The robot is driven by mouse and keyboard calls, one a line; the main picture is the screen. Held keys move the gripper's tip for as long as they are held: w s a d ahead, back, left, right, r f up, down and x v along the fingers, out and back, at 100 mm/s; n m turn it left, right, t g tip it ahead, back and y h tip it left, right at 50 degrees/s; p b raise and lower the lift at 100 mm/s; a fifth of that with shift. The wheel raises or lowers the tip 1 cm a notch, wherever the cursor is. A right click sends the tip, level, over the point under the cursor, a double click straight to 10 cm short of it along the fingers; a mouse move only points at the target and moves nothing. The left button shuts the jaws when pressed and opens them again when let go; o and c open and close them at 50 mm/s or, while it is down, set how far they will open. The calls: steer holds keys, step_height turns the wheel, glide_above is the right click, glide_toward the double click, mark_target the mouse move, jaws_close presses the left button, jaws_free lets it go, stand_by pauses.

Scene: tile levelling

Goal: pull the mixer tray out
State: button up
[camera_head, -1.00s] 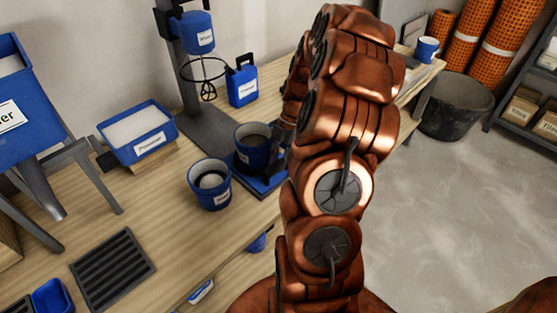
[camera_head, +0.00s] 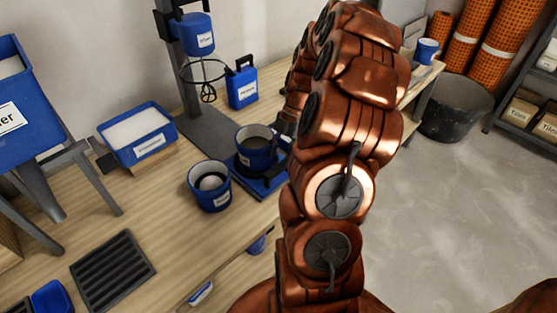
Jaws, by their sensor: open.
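The mixer tray (camera_head: 272,187) is a flat blue slab at the foot of the grey mixer stand (camera_head: 213,133), near the bench's front edge. A blue bucket with grey contents (camera_head: 257,152) stands on it. My gripper (camera_head: 285,126) shows only as dark parts beside the bucket's upper right side. It is open, with no held object visible. My copper arm hides most of it and the right end of the tray, so I cannot tell whether it touches either.
A second blue bucket (camera_head: 210,186) stands just left of the tray. The mixer head (camera_head: 198,38) with its whisk (camera_head: 207,88) hangs above. A blue canister (camera_head: 242,86) stands behind, and a blue tub (camera_head: 138,134) is to the left. Open floor lies at right.

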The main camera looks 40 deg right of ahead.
steer(key=shift+v, duration=2.65)
steer(key=s+a+r+m+g+h, duration=0.1)
steer(key=s+a+r+m, duration=0.1)
steer(key=a, duration=0.5)
steer(key=s+a+r+m, duration=0.1)
steer(key=a+r+m, duration=0.15)
steer(key=a, duration=0.45)
steer(key=s+a+r+m+g+h, duration=0.1)
steer(key=s+a+m, duration=0.15)
steer(key=a, duration=0.35)
steer(key=s+a+f+m+g+h, duration=0.1)
steer(key=s+a+m, duration=0.3)
steer(key=s+m, duration=0.3)
steer(key=s+a+m+h, duration=0.1)
steer(key=s+a+m, duration=0.3)
steer(key=s, duration=0.5)
step_height(320, 180, up, 17)
steer(key=w+t+p, duration=0.1)
steer(key=p, duration=1.5)
steer(key=shift+w, duration=0.25)
